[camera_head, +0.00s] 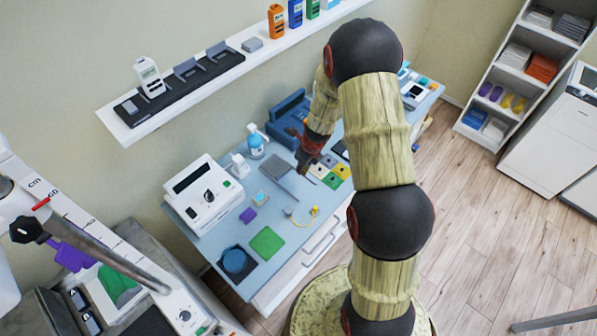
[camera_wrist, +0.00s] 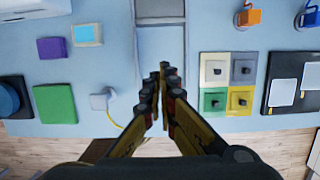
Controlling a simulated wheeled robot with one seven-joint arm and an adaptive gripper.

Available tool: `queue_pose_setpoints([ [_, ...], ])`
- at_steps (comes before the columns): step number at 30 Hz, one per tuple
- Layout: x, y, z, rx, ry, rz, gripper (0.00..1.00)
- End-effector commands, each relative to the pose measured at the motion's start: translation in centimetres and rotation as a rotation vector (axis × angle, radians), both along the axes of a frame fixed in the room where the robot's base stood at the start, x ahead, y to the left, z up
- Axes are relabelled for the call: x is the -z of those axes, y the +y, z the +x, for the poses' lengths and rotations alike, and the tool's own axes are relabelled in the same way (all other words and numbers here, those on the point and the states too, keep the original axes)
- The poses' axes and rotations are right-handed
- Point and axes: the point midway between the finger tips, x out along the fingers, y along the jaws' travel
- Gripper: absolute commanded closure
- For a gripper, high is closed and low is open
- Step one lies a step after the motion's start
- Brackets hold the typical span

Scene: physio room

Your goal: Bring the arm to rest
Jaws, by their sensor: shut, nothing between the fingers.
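My arm rises from its base at the lower middle of the head view, bends at the top and reaches down over the blue table (camera_head: 205,270). My gripper (camera_head: 303,155) hangs above the table near its middle. In the wrist view the two fingers of my gripper (camera_wrist: 162,85) point away from me and meet at their tips. They are shut with nothing between them. A grey flat panel (camera_wrist: 160,50) lies below and beyond the tips. In the head view the arm hides part of the table's right side.
On the table are a white device (camera_head: 203,195), a spray bottle (camera_head: 256,142), a green square (camera_head: 267,243), a blue round thing (camera_head: 235,261) and a board of coloured squares (camera_head: 331,170). A wall shelf (camera_head: 215,72) runs behind. A shelf unit (camera_head: 515,75) stands right; the floor between is clear.

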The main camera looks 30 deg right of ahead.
Motion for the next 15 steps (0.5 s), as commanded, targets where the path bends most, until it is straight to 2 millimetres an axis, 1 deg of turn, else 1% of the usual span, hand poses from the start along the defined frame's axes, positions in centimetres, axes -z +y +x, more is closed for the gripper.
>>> queue_pose_setpoints([
  [3,-0.53,-0.08,-0.11,-0.001,0.0,-0.001,1.0],
  [11,-0.56,-0.08,-0.15,-0.016,-0.002,-0.005,1.0],
  [14,-0.53,0.12,-0.31,-0.099,-0.003,-0.016,1.0],
  [15,-0.49,0.36,-0.54,-0.162,-0.001,-0.021,1.0],
])
